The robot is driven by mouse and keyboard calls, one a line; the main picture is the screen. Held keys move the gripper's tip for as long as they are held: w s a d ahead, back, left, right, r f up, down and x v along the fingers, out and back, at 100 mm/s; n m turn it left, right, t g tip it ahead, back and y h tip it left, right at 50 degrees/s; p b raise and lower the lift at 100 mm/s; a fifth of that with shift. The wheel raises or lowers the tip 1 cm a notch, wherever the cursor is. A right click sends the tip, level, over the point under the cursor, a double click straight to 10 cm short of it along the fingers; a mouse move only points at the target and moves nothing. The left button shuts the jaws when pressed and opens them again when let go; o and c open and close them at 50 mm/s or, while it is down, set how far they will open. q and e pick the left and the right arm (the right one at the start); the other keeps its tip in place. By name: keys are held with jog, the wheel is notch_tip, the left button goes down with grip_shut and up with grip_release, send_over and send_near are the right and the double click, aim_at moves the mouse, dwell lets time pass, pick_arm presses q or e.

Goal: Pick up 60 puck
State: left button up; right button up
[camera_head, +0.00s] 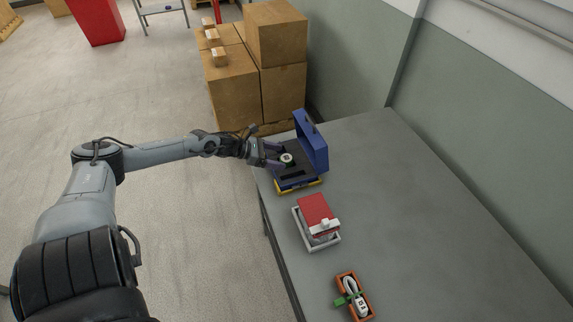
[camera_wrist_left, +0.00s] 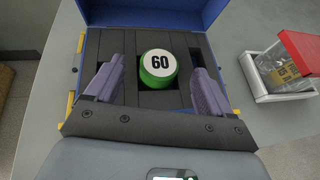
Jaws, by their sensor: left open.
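The 60 puck (camera_wrist_left: 158,67) is green with a white top marked "60". It sits in the dark foam of an open blue case (camera_wrist_left: 212,14). In the head view the puck (camera_head: 286,158) shows small between my left gripper's fingers, and the case (camera_head: 313,147) stands at the table's far left edge with its lid up. My left gripper (camera_wrist_left: 160,90) is open, its two purple fingers on either side of the puck with gaps to it. In the head view the left gripper (camera_head: 275,155) reaches over the case from the left. My right gripper is not in view.
An orange tray (camera_head: 367,310) with a white cable lies nearer. The grey table (camera_head: 430,230) is clear to the right. Cardboard boxes (camera_head: 235,85) stand behind.

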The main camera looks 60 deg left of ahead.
pick_arm(q)
jog(key=shift+x, duration=1)
jog(key=shift+c, duration=0.3)
jog(key=c, duration=1.1)
jog(key=shift+r, duration=0.15)
